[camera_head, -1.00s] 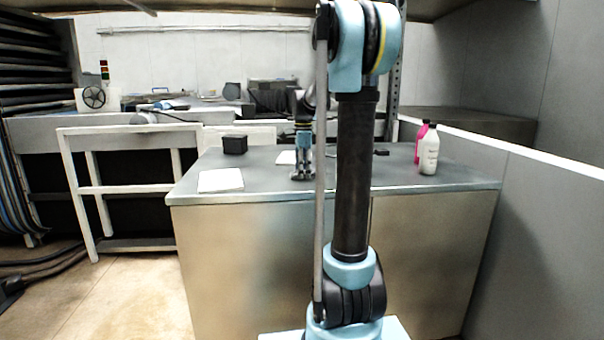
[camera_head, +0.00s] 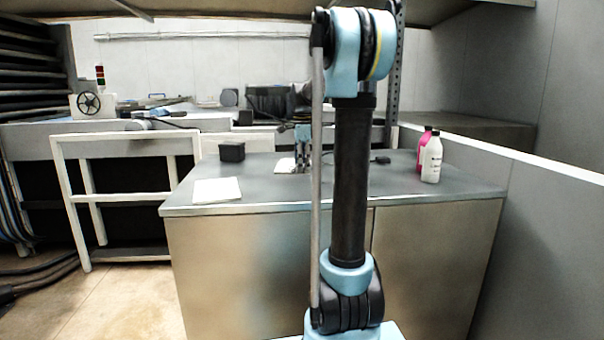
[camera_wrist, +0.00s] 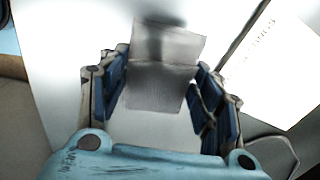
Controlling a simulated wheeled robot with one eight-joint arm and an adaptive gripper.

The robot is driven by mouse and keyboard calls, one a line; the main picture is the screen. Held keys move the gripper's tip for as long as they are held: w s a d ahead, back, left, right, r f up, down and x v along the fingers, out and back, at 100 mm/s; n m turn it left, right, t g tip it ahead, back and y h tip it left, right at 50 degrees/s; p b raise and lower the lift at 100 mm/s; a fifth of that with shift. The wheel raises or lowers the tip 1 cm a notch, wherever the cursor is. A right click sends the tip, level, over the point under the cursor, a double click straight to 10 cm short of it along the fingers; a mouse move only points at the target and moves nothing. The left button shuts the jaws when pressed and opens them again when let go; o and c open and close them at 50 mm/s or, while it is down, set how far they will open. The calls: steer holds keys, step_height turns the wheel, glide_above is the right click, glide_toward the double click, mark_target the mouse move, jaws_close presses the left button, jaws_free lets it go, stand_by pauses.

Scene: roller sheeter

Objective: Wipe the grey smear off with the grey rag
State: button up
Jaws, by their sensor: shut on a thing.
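My gripper (camera_head: 302,163) is low over the grey bench top, beside a small white sheet (camera_head: 285,166). In the wrist view my gripper (camera_wrist: 158,88) has its two blue-padded fingers on either side of the grey rag (camera_wrist: 160,85). It is shut on the rag, which hangs out past the fingertips as a flat, folded square. A dark blurred patch shows across the rag's far part; I cannot tell if it is shadow. I cannot make out the grey smear for certain in either view. My arm's upright link hides part of the bench.
A printed white sheet (camera_wrist: 275,70) lies right of the fingers in the wrist view. On the bench (camera_head: 255,190) are a black box (camera_head: 231,152), a white pad (camera_head: 217,190), a small black item (camera_head: 380,160), and pink (camera_head: 424,150) and white (camera_head: 432,160) bottles. The front middle is clear.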

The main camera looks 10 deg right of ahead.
steer(key=shift+a+r, duration=0.1)
steer(key=shift+r, duration=1.8)
